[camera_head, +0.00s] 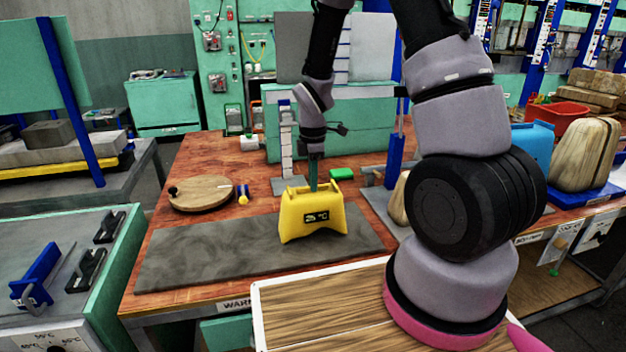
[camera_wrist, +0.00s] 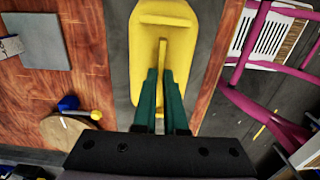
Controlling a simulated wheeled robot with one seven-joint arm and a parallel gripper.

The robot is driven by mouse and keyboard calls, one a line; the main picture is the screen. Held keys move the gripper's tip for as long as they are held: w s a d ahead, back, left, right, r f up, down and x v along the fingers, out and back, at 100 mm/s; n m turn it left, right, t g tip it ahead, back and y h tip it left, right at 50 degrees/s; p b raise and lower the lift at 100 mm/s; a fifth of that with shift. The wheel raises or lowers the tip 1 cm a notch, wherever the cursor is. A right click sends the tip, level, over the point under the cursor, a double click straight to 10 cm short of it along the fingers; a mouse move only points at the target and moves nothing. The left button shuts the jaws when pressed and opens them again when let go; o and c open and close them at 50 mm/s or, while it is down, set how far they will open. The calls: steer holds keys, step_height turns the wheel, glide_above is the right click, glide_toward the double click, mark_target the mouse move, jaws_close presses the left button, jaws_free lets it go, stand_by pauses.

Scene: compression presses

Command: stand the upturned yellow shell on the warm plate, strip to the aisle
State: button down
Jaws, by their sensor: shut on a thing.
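The yellow shell (camera_head: 294,226) is on or just over the right part of the long grey plate (camera_head: 195,255), whose front table edge carries a label starting "WARM". The shell looks upright, its wider end down, and a dark strip with a small readout (camera_head: 316,217) faces the head camera. My gripper (camera_head: 313,178) comes down from above, its green fingers at the shell's top. In the wrist view the fingers (camera_wrist: 162,78) close on a thin rib in the middle of the yellow shell (camera_wrist: 146,55). The shell's underside is hidden, so I cannot tell whether it touches the plate.
A round wooden board (camera_head: 200,194) and a small blue and yellow item (camera_head: 243,196) lie behind the plate. A press with a blue post (camera_head: 391,165) stands to the right. The plate's left half is bare.

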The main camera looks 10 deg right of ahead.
steer(key=shift+f, duration=0.15)
steer(key=c, duration=0.9)
jaws_free()
step_height(320, 180, up, 11)
steer(key=shift+f, duration=0.1)
steer(key=s+d+r+m+t+y, duration=0.1)
steer(key=s+d+r+m+t, duration=0.2)
steer(key=s+r+m, duration=0.6)
steer(key=s+d+r+m+t+y, duration=0.1)
steer(key=s+r+m+t, duration=0.3)
steer(key=s+r+m, duration=0.5)
step_height(320, 180, up, 5)
steer(key=d+m, duration=0.1)
steer(key=m, duration=0.3)
steer(key=shift+d, duration=0.4)
